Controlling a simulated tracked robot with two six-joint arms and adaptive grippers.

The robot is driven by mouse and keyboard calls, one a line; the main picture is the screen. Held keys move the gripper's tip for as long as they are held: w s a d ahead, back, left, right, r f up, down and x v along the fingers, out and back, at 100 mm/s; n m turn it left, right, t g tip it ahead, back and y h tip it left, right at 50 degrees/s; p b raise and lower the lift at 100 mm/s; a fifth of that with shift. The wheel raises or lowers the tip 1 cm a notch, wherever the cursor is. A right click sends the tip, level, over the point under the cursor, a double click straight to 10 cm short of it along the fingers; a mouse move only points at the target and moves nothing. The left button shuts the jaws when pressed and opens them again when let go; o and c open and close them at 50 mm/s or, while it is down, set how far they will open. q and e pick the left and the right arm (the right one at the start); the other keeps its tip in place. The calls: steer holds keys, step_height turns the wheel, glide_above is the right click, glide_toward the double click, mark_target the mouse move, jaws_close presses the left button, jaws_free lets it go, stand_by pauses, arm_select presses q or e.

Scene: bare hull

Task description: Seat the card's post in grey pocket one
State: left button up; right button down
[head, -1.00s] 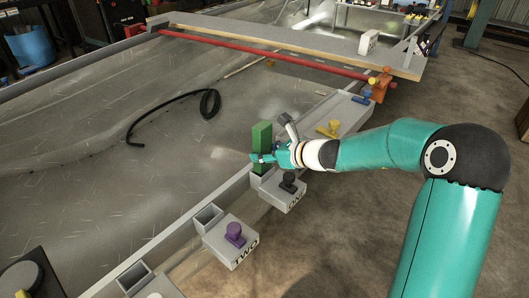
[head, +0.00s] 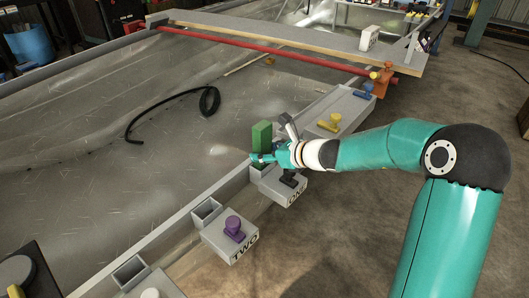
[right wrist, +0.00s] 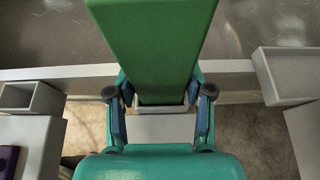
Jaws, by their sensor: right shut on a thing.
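My right gripper (head: 262,158) is shut on the green card (head: 261,135), its fingers at the card's lower part. The card stands upright. It fills the upper middle of the right wrist view (right wrist: 152,45), between my two fingertips (right wrist: 160,98). Grey pocket one (head: 257,174) is at the hull's edge, directly below the gripper and partly hidden by it. In the right wrist view its light rim (right wrist: 165,109) shows at the card's lower end. The card's post is hidden, so I cannot tell how far it is in. My left gripper is not in view.
A dark knob (head: 290,179) sits beside pocket one. A black hose (head: 170,105) lies on the hull.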

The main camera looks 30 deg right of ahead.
steer(key=shift+f, duration=0.2)
steer(key=shift+r, duration=0.1)
steer(key=shift+r+p, duration=1.15)
steer(key=shift+r, duration=0.35)
steer(key=shift+b, duration=0.3)
stand_by(1.1)
steer(key=shift+f+b, duration=1.65)
steer(key=c, duration=0.7)
jaws_free()
steer(key=shift+r, duration=0.1)
steer(key=o, duration=0.3)
steer(key=shift+o, duration=0.2)
steer(key=shift+f, duration=0.2)
